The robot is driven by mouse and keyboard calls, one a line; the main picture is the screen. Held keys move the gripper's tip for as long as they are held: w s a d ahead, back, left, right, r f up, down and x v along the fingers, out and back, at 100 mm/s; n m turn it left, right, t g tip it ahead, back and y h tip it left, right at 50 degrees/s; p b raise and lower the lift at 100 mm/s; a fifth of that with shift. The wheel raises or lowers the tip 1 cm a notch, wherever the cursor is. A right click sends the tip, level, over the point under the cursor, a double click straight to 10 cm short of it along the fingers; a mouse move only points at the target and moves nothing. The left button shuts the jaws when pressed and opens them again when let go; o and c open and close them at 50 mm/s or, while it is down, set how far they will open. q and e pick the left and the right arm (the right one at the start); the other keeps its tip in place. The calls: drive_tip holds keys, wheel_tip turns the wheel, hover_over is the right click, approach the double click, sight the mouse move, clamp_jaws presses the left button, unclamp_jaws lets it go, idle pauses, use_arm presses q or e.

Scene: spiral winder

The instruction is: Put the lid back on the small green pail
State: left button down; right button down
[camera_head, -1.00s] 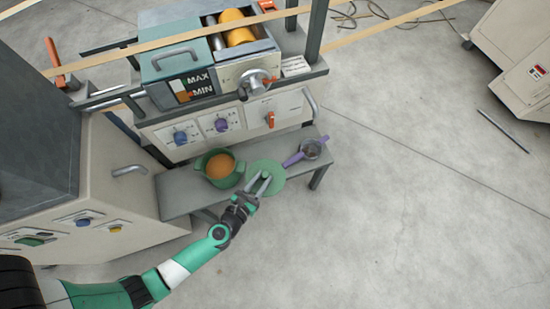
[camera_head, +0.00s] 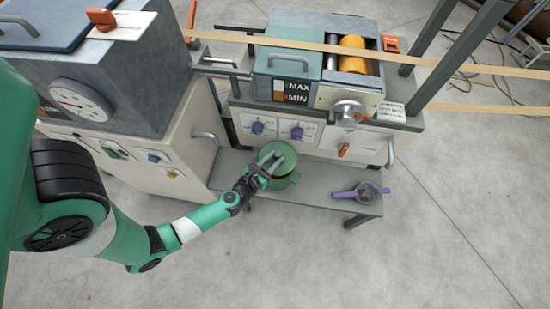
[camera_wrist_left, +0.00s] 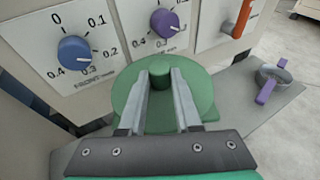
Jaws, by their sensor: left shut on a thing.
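The round green lid (camera_head: 284,152) is in my left gripper (camera_head: 270,162), whose fingers are shut on its knob. In the left wrist view the lid (camera_wrist_left: 200,86) lies flat beneath the fingers, with the knob (camera_wrist_left: 160,66) between their tips (camera_wrist_left: 160,74). The small green pail (camera_head: 287,182) stands upright on the grey bench, directly below the lid and partly hidden by it. The lid overlaps the pail's opening in the head view, and a dark band shows between them. I cannot tell whether they touch. My right gripper is not in view.
Behind stands the machine panel with blue and purple knobs (camera_head: 297,132). A grey cabinet (camera_head: 150,50) stands at left. The floor in front is clear.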

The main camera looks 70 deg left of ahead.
use_arm(q)
drive_tip(key=shift+f+b, duration=2)
drive_tip(key=shift+f, duration=0.4)
drive_tip(key=shift+f, duration=0.1)
idle(0.3)
drive_tip(key=shift+c, duration=0.2)
unclamp_jaws()
idle(0.4)
wheel_tip(320, 180, up, 7)
drive_tip(key=p, duration=0.7)
drive_tip(key=shift+c, duration=0.4)
